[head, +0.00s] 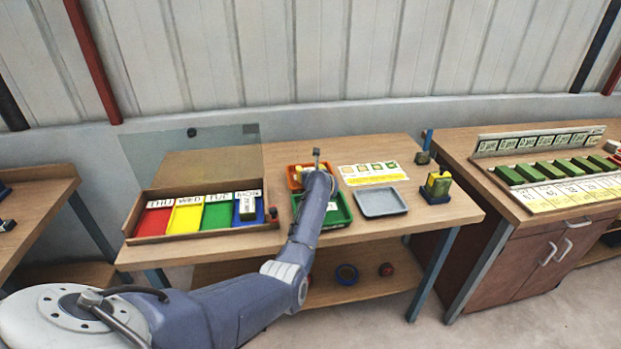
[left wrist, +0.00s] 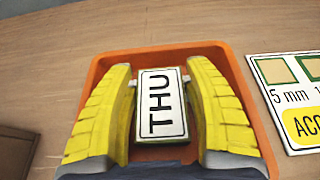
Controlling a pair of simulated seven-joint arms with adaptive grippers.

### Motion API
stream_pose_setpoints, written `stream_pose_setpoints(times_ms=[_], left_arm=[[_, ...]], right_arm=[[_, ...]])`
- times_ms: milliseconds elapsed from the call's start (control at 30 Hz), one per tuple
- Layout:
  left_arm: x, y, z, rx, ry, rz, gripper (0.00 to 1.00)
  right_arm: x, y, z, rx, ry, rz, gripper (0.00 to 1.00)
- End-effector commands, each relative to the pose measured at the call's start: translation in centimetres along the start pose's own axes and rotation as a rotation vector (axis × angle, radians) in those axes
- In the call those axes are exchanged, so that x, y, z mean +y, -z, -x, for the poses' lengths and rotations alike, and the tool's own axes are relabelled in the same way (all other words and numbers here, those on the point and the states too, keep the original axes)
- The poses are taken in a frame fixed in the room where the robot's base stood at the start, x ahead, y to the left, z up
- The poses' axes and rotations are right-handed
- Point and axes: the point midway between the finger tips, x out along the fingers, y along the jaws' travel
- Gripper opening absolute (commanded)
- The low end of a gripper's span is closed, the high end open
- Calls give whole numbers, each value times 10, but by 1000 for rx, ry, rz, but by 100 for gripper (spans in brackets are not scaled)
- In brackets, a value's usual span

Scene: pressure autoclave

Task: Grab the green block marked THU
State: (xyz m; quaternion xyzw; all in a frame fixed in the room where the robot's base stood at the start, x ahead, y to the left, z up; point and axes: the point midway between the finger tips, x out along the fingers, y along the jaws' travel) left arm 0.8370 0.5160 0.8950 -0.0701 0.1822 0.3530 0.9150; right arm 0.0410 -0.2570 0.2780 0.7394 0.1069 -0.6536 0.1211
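The THU block (left wrist: 161,105) lies in the orange tray (left wrist: 252,90), its white label up and a green side showing at its near edge. My left gripper (left wrist: 160,72) is over this tray, its two yellow fingers on either side of the block. The fingers are very close to the block's sides; whether they touch it is unclear. In the head view, the orange tray (head: 292,184) is partly hidden by my left arm, and the block cannot be made out there. My right gripper is not in view.
A sorting box with THU (head: 156,220), WED, TUE and MON compartments stands left; a block (head: 248,206) is in MON. A green tray (head: 345,212), partly hidden by my arm, sits in front of the orange one. An empty grey tray (head: 381,202) and a sign (head: 372,173) are right.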

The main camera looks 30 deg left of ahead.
Motion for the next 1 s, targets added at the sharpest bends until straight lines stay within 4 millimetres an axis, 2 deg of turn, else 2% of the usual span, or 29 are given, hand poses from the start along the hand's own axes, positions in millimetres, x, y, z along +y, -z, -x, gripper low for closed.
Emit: stream_pose_setpoints(times_ms=[33, 333, 767, 1000], left_arm=[[0, 0, 0, 0, 0, 0, 45], [0, 0, 0, 0, 0, 0, 12], [0, -3, 1, 0, 0, 0, 12], [0, -26, 10, -4, 1, 3, 12]], right_arm=[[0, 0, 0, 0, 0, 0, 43], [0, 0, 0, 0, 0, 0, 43], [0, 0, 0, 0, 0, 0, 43], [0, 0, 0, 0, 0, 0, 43]])
